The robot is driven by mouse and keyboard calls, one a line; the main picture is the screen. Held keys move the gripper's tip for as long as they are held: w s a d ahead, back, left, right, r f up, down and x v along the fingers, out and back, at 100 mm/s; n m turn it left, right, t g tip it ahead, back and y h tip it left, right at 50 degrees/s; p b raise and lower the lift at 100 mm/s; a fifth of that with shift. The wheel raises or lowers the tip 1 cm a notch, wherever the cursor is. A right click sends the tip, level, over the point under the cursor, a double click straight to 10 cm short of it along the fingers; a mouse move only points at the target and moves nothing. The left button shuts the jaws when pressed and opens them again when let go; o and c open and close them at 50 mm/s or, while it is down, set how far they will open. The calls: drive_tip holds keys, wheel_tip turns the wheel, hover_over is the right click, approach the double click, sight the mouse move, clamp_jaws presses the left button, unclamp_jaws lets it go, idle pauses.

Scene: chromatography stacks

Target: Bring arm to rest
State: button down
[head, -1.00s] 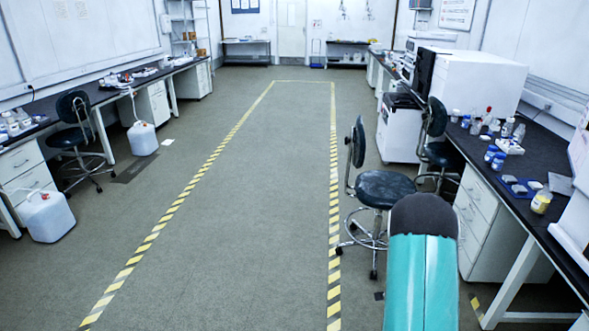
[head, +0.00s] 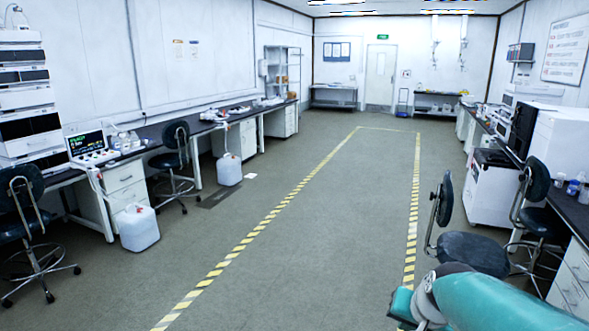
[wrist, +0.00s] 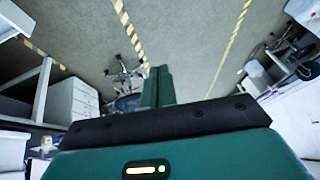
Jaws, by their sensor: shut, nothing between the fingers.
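My gripper (wrist: 157,87) shows in the wrist view as two green fingers pressed together, shut and empty. Behind them is a dark band and a green housing with a small lit strip. The fingers hang over open floor, and a stool (wrist: 126,103) appears just beside their tips in the picture. In the head view my teal arm crosses the lower right corner, bent, in front of a dark stool (head: 474,252). I cannot make out the fingers in the head view.
A dark bench (head: 578,212) with white drawers and a white instrument (head: 560,145) line the right. Benches, stools and white jugs (head: 137,227) line the left.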

drive_tip(key=s+a+r+n, duration=0.2)
drive_tip(key=s+a, duration=0.1)
drive_tip(key=s, duration=0.4)
drive_tip(key=s+a+r+n, duration=0.2)
drive_tip(key=s+a+n, duration=0.1)
drive_tip(key=s, duration=0.4)
drive_tip(key=shift+s+a+r, duration=0.25)
drive_tip(key=shift+s+a, duration=0.1)
drive_tip(key=shift+a, duration=0.05)
drive_tip(key=shift+d, duration=0.2)
